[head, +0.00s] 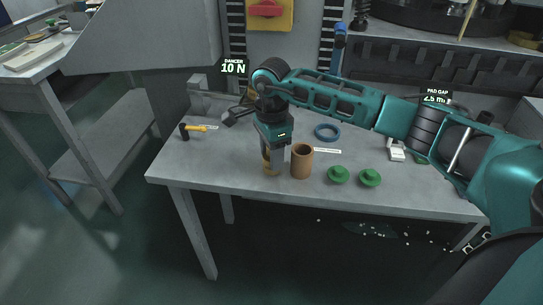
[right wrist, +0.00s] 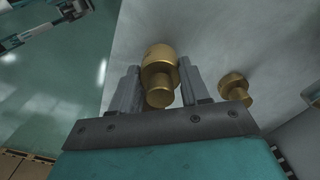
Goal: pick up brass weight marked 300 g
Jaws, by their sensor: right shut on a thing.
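My right gripper (head: 272,170) points down at the front of the grey table, left of the brown cup. In the right wrist view its fingers (right wrist: 165,95) are shut on a brass weight (right wrist: 158,68), a stepped cylinder with a narrower knob. A second, smaller-looking brass weight (right wrist: 236,88) stands on the table outside the right-hand finger. In the head view brass (head: 266,160) shows only in part beside the fingers. No gram marking is readable on either weight. I cannot tell whether the held weight still touches the table. My left gripper is not in view.
The brown cup (head: 302,161) stands close right of the gripper. Two green knobbed pieces (head: 338,175) (head: 370,178) lie further right. A blue ring (head: 327,132) lies behind, and a yellow-and-black tool (head: 194,128) lies left. The table's front left (head: 215,165) is clear.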

